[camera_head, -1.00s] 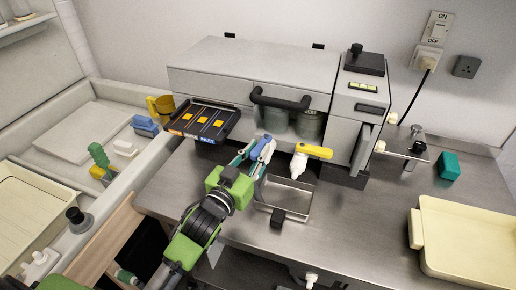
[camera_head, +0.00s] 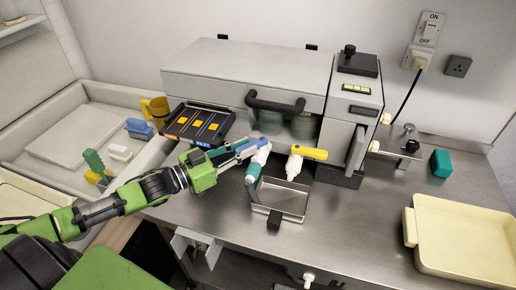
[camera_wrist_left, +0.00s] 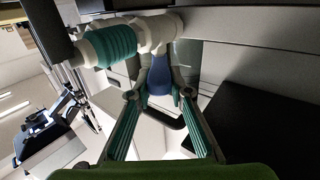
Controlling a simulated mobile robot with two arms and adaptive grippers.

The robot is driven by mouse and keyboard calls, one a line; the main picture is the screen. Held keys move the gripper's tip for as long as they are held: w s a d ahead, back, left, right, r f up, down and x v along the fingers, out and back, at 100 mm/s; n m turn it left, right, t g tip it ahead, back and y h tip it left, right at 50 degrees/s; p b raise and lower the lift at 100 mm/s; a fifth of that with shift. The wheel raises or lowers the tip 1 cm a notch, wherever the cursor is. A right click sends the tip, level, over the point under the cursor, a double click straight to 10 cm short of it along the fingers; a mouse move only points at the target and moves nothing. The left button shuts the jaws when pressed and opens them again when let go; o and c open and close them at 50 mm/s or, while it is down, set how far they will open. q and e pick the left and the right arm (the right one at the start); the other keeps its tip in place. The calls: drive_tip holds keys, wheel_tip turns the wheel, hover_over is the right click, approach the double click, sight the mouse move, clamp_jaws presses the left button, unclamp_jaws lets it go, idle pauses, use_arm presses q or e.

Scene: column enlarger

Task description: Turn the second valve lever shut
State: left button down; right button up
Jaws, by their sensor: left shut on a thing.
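Two white valves stand in front of the grey cabinet in the head view. The left valve (camera_head: 263,151) has a blue lever (camera_head: 249,145) that points left, and a teal section (camera_head: 254,172) below its white body. The right valve (camera_head: 294,168) has a yellow lever (camera_head: 308,153) that points right. My left gripper (camera_head: 241,148) reaches in from the left and is shut on the blue lever. In the left wrist view the blue lever (camera_wrist_left: 158,78) lies between the teal fingers (camera_wrist_left: 158,95), below the white valve body (camera_wrist_left: 157,32). My right gripper is not in view.
A metal tray (camera_head: 291,214) sits below the valves. A black tray (camera_head: 177,132) with orange squares is left of the gripper. The cabinet (camera_head: 245,72) with a black handle (camera_head: 279,104) stands behind. A cream tray (camera_head: 465,245) lies at the right, with bare counter (camera_head: 352,222) between.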

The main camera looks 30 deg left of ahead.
use_arm(q)
drive_tip(key=shift+a, duration=0.1)
idle(0.4)
drive_tip(key=c, duration=1.8)
unclamp_jaws()
drive_tip(key=shift+c, duration=0.2)
drive_tip(key=shift+s+a+f, duration=0.15)
drive_tip(key=shift+s+a, duration=0.15)
drive_tip(key=shift+s, duration=0.2)
drive_tip(key=v, duration=1)
drive_tip(key=shift+s+a, duration=0.25)
